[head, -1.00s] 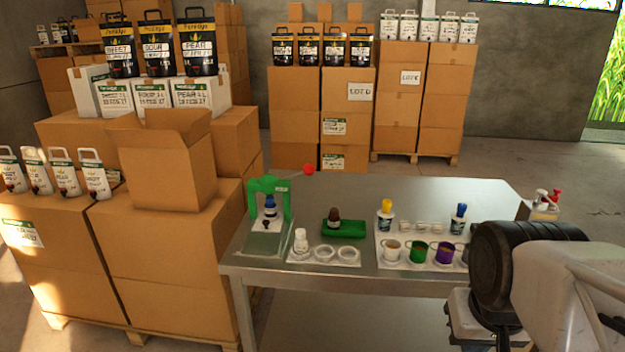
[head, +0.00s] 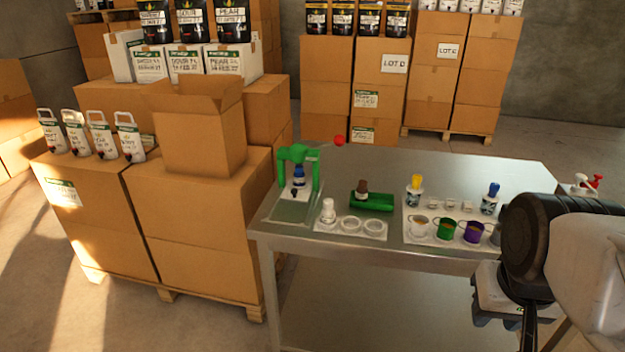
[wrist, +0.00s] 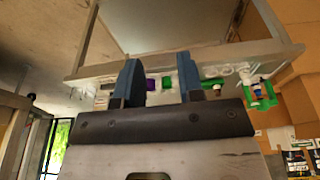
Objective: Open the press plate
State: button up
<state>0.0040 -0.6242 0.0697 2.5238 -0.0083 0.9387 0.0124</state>
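The press (head: 299,170) is a green frame on a metal base at the left end of the steel table. A long lever with a red ball knob (head: 340,140) reaches up and right from its top. A blue part sits inside the frame; the plate's exact position is too small to tell. The press also shows in the wrist view (wrist: 259,93), at the right. My gripper (wrist: 160,78) is open and empty, its two blue-grey fingers apart. In the head view my arm is at the lower right, in front of the table's right end, well away from the press.
Stacked cardboard boxes (head: 190,200) stand close to the table's left.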

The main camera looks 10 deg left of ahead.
jog(key=shift+o, duration=1.3)
jog(key=w+a+r+n, duration=0.1)
jog(key=w+a, duration=0.2)
jog(key=w, duration=0.5)
jog(key=w+a+r+n, duration=0.1)
jog(key=w+a+r, duration=0.1)
jog(key=w, duration=0.6)
jog(key=shift+a+n+y, duration=0.3)
jog(key=shift+a+y, duration=0.1)
jog(key=shift+a, duration=0.2)
jog(key=n+y, duration=0.2)
jog(key=n, duration=0.5)
send_over(294, 190)
jog(key=s+d, duration=0.2)
jog(key=d, duration=0.1)
notch_tip(294, 190, down, 16)
jog(key=shift+a+t, duration=0.25)
jog(key=shift+t, duration=0.05)
jog(key=shift+f, duration=0.2)
jog(key=shift+x, duration=3.8)
jog(key=shift+a, duration=0.15)
grip_shut()
